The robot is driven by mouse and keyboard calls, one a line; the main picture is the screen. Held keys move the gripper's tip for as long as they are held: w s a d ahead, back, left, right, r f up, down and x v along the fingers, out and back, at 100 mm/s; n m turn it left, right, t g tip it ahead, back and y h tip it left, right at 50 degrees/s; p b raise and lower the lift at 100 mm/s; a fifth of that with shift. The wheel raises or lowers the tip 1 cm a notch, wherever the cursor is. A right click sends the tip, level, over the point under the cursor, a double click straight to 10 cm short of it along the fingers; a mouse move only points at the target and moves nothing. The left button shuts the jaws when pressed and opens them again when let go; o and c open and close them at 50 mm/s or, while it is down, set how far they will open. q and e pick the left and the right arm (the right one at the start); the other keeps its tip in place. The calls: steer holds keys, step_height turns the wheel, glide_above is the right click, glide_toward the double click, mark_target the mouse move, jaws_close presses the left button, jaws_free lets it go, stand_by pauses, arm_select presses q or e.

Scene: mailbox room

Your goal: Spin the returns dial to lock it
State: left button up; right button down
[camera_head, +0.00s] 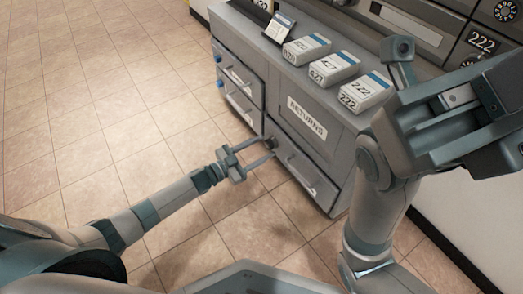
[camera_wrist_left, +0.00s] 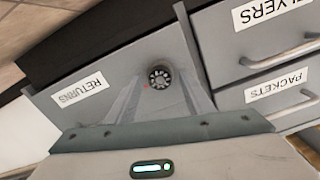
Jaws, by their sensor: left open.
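The returns dial is a small dark round knob with light marks around its face, on the grey cabinet front; it shows in the left wrist view (camera_wrist_left: 159,77) and small in the head view (camera_head: 272,142). My left gripper (camera_head: 265,151) is open in front of the cabinet, its fingers pointing at the dial. In the left wrist view the dial appears between the two fingers. I cannot tell whether they touch it.
Drawers labelled "FLYERS" (camera_wrist_left: 266,13) and "PACKETS" (camera_wrist_left: 277,85) have bar handles beside the dial. Several numbered boxes, including a "222" box (camera_head: 361,92), stand on the cabinet top. The tiled floor at left is clear.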

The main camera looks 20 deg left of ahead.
arm_select(q)
steer(key=shift+w+d, duration=0.1)
steer(key=c, duration=1)
steer(key=shift+c, duration=0.2)
steer(key=shift+m, duration=0.4)
